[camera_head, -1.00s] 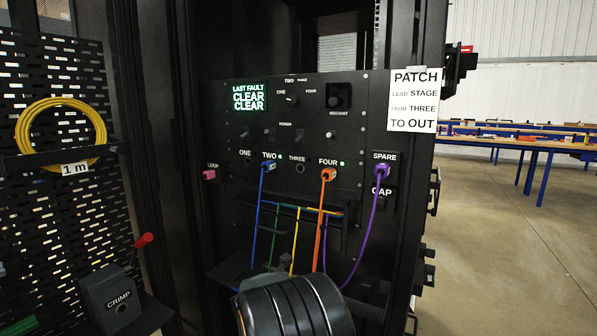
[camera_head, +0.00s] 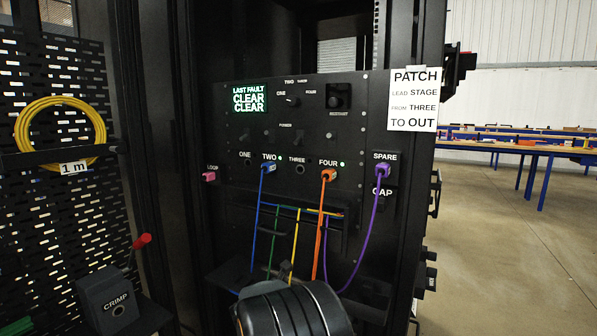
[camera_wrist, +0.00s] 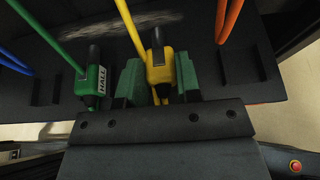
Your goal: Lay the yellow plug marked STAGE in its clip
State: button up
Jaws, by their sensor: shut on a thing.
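The yellow plug (camera_wrist: 160,72) is between the two green-padded fingers of my gripper (camera_wrist: 158,80) in the wrist view. The gripper is shut on it, and its yellow cable runs up from it. No lettering on it is readable. The plug is over or at the dark clip shelf (camera_wrist: 55,70); I cannot tell whether it touches a clip, as the fingers hide that spot. A green plug (camera_wrist: 91,80) marked HALL sits just left of the fingers. In the head view my arm hides the plug, and the yellow cable (camera_head: 295,240) hangs down to it.
Blue cables (camera_wrist: 30,50) run left and an orange cable (camera_wrist: 229,20) runs right of the gripper, close by. In the head view, a purple cable (camera_head: 372,220) loops down from SPARE. The crimp tool box (camera_head: 108,298) stands at the left.

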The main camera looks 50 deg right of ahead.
jog(key=shift+f, duration=0.25)
jog(key=o, duration=1)
jog(key=shift+r, duration=0.1)
jog(key=p+v, duration=0.4)
jog(key=v, duration=0.8)
jog(key=s+a+r+m+y+p, duration=0.4)
jog(key=a+r+m+y+p, duration=0.2)
jog(key=a+r+m+p, duration=0.4)
jog(key=s+a+r+m+y+p, duration=0.4)
jog(key=a+r+m+y+p, duration=0.3)
jog(key=r+p, duration=0.8)
jog(key=a+m, duration=0.3)
jog(key=shift+m, duration=0.4)
